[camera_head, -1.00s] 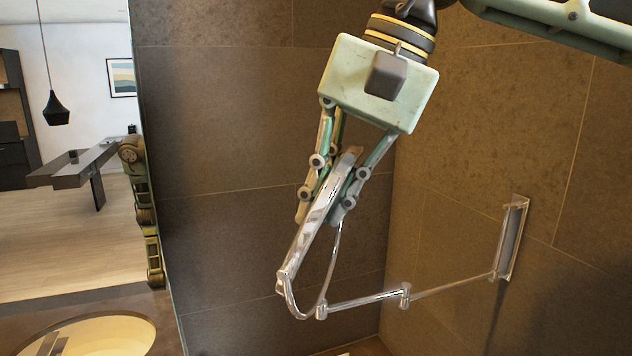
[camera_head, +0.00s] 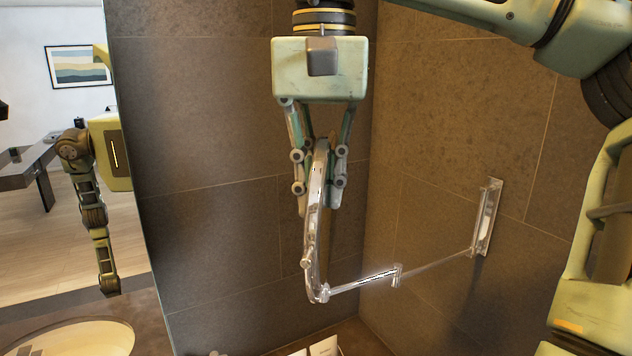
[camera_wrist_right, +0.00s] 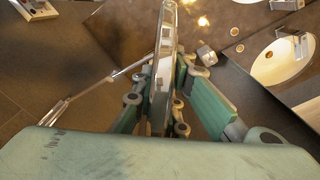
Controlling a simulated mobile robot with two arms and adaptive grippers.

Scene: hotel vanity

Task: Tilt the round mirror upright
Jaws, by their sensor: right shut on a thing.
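The round mirror (camera_head: 313,232) shows nearly edge-on in the head view, a thin chrome-rimmed disc standing close to upright. It hangs on a curved bracket at the end of a jointed chrome arm (camera_head: 362,281). My right gripper (camera_head: 319,200) comes from above and is shut on the mirror's upper rim, one finger on each side. In the right wrist view the mirror (camera_wrist_right: 163,65) runs edge-on between the fingers of the gripper (camera_wrist_right: 160,95). The mirror's faces are mostly hidden at this angle. My left gripper is not directly in view.
The chrome arm runs to a wall plate (camera_head: 487,218) on the tiled right wall. White items (camera_head: 323,346) lie at the bottom edge. Bare tiled wall stands behind the gripper.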

